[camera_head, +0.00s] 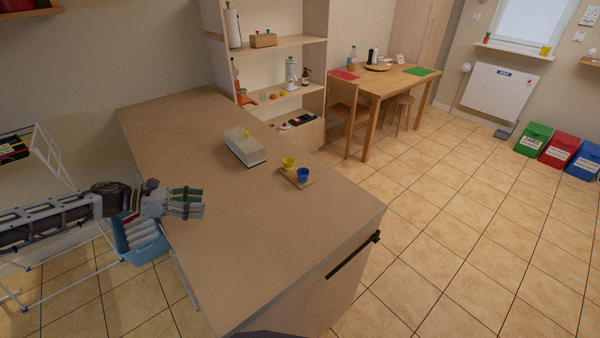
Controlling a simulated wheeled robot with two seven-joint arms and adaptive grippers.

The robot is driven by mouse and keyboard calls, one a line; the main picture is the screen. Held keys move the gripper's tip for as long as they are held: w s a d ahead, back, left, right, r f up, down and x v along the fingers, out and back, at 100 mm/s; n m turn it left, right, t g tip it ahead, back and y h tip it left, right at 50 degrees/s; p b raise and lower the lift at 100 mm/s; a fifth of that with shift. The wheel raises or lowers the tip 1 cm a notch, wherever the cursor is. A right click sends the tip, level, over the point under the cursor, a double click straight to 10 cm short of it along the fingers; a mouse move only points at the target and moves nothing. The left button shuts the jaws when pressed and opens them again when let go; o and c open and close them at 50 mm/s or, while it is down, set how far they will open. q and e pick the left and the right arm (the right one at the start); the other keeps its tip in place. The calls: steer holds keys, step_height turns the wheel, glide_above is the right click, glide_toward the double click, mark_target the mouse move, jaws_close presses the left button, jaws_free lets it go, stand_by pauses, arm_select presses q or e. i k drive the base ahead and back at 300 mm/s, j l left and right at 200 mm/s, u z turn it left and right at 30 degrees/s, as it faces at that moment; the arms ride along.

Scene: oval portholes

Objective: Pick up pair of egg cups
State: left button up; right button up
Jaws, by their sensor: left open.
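A yellow egg cup (288,163) and a blue egg cup (303,174) stand close together on a small wooden board (291,179) on the counter. My left gripper (203,203) is open and empty over the counter's left edge, to the left of the egg cups and well apart from them. Its fingers point right. My right gripper is not in view.
A pale box-like container (244,146) with a small yellow thing on top stands just behind and left of the egg cups. The counter (260,250) is bare in front. A blue basket (145,248) and a drying rack (50,270) stand left of it.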

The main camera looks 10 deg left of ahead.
mark_target(299, 176)
steer(key=i+l, duration=0.3)
steer(key=l, duration=0.15)
steer(key=i+l, duration=0.35)
